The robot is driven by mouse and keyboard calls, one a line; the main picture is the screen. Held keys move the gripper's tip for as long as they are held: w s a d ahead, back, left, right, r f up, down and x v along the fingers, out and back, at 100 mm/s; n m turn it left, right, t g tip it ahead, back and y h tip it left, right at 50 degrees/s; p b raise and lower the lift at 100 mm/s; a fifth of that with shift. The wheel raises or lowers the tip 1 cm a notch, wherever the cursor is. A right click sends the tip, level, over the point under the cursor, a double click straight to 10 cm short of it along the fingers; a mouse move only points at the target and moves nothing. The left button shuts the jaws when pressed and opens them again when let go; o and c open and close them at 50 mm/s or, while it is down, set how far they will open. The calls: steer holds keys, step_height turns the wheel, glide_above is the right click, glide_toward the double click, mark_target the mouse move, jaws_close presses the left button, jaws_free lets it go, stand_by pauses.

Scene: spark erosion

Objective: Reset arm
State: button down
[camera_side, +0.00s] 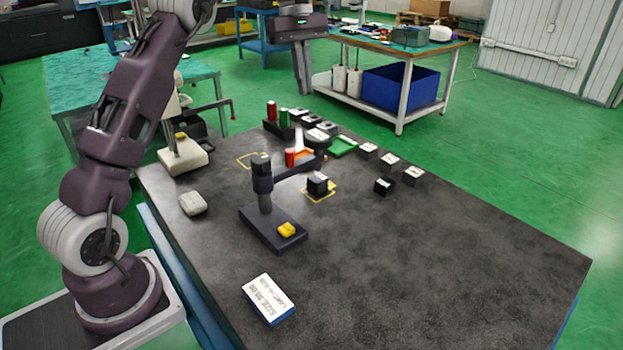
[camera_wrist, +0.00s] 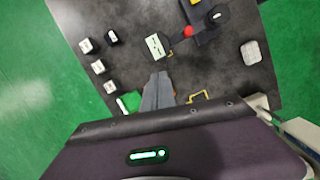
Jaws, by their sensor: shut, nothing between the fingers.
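My gripper (camera_side: 303,92) is raised above the far end of the dark table (camera_side: 430,250), pointing down. Its grey fingers show together in the wrist view (camera_wrist: 158,78), shut with nothing between them. In the side view it hangs clear of the objects on the table. A black stand (camera_side: 262,200) with a yellow button-like piece (camera_side: 287,229) on its base stands mid-table. A dark block (camera_side: 318,185) with a pale top sits on a yellow-outlined square.
Small dark blocks with white tops (camera_side: 390,159) stand to the right. A pale rounded object (camera_side: 192,203) lies left, a labelled white-and-blue box (camera_side: 269,298) in front. The table's right front is clear.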

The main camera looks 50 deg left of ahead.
steer(key=s+d+r+m+t+y, duration=0.1)
steer(key=s+d+r+m+t, duration=0.1)
steer(key=s+d+r+m, duration=0.65)
steer(key=s+d+f+m+t, duration=0.1)
steer(key=s+d+f+m, duration=0.1)
steer(key=s, duration=0.5)
steer(key=s+d+f+m+t+y, duration=0.1)
steer(key=s+d+f+m, duration=0.1)
steer(key=s+f, duration=0.3)
steer(key=s+d+f+m+t, duration=0.2)
steer(key=s+d+f, duration=0.1)
steer(key=s, duration=0.7)
steer(key=shift+f+m+y, duration=0.3)
steer(key=shift+f+m, duration=0.05)
steer(key=shift+f, duration=0.35)
